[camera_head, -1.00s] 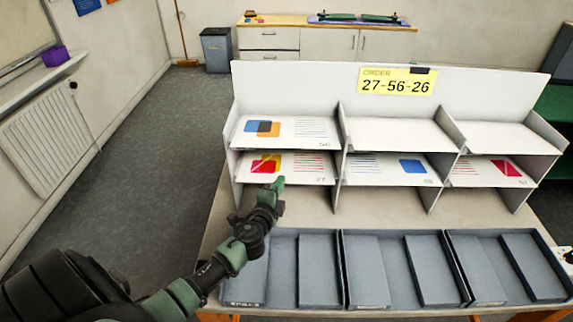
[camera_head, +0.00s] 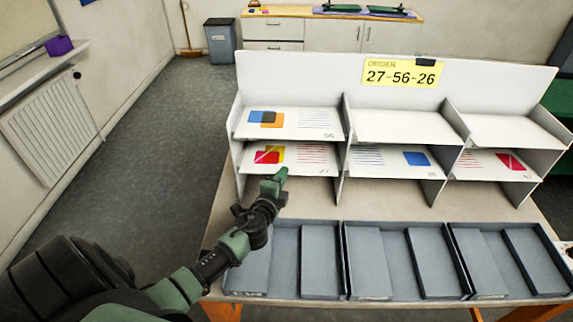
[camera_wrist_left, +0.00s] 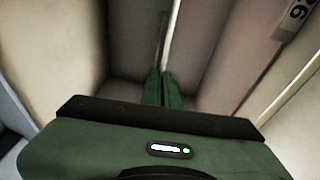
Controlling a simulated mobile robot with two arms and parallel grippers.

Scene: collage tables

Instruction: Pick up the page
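Pages lie on the shelves of the white rack. The page with the red and yellow squares (camera_head: 285,155) is in the lower left compartment. A page with blue and orange squares (camera_head: 290,121) is above it. Pages with a blue square (camera_head: 395,159) and a red square (camera_head: 490,163) are in the lower middle and lower right compartments. My left gripper (camera_head: 279,175) is at the front edge of the lower left shelf. In the left wrist view its green fingers (camera_wrist_left: 162,90) are together, with no page visible between them. My right gripper is out of view.
The white rack (camera_head: 395,65) bears a yellow order card (camera_head: 401,71) reading 27-56-26. The upper middle and upper right shelves look bare. Grey trays (camera_head: 320,262) line the table's front. A bin (camera_head: 220,42) and cabinet (camera_head: 330,36) stand behind.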

